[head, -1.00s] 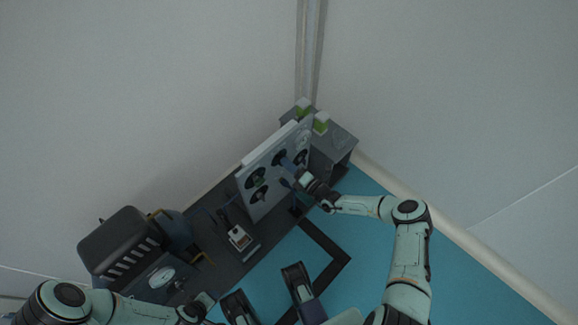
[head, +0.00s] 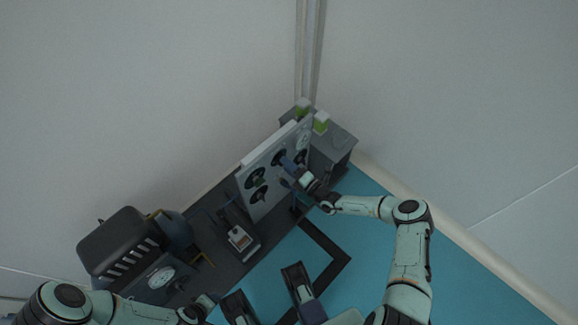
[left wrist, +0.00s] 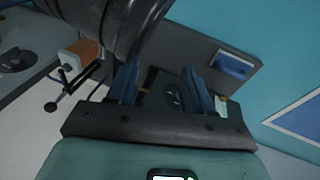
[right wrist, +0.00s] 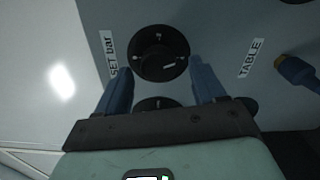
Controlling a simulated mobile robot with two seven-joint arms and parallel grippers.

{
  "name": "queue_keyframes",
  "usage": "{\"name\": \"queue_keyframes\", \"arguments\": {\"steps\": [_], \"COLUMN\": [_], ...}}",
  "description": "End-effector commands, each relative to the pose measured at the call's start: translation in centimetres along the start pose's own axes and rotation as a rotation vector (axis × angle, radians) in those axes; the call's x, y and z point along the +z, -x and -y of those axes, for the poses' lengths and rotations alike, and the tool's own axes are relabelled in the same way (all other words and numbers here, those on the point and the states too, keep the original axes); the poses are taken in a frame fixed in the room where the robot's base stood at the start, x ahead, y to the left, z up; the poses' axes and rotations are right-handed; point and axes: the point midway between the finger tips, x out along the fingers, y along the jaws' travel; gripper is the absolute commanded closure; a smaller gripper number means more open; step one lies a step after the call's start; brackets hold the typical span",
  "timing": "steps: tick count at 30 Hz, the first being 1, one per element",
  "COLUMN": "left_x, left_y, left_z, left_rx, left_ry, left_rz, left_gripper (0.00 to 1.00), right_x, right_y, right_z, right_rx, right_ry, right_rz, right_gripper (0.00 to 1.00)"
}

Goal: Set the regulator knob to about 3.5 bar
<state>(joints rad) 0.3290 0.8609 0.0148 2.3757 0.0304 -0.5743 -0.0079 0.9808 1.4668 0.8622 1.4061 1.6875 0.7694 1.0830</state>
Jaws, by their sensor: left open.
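The regulator knob (right wrist: 160,52), a round black dial with small white marks, is on the grey panel (head: 268,162) next to a "SET bar" label (right wrist: 110,55) in the right wrist view. Its set value is too small to read. My right gripper (right wrist: 160,70) is open, one blue finger to each side of the knob's lower part; I cannot tell whether they touch it. In the head view my right gripper (head: 288,166) is at the panel face. My left gripper (left wrist: 158,78) is open and empty, away from the panel.
Below the knob is another black round part (right wrist: 157,103), partly hidden by my gripper. A blue fitting (right wrist: 297,72) sticks out right of the "TABLE" label (right wrist: 250,58). The blue floor (head: 370,260) in front is mostly clear.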

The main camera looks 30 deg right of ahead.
Motion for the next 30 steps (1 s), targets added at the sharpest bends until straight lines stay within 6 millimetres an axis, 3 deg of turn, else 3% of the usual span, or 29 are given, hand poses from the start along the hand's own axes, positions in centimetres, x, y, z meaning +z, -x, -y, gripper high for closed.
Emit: {"name": "queue_keyframes", "arguments": {"steps": [8,13,24,30], "left_x": [-0.3,-1.8,1.0,1.6], "left_y": [0.3,1.7,3.7,4.0], "left_z": [-0.3,-1.6,-2.2,-2.3], "left_rx": [0.005,0.027,0.033,0.034], "left_ry": [-0.003,-0.014,-0.023,-0.024], "left_rz": [-0.010,-0.056,0.025,0.044], "left_gripper": [0.49,0.49,0.49,0.49], "right_x": [0.2,0.2,0.1,0.1], "right_y": [0.6,3.5,11.3,13.2], "right_z": [-0.1,-0.2,-0.2,-0.1], "right_rx": [0.000,-0.001,0.000,0.001], "right_ry": [0.001,0.000,0.001,0.001], "right_rz": [0.003,0.004,0.002,0.002], "right_gripper": [0.31,0.31,0.31,0.31]}}
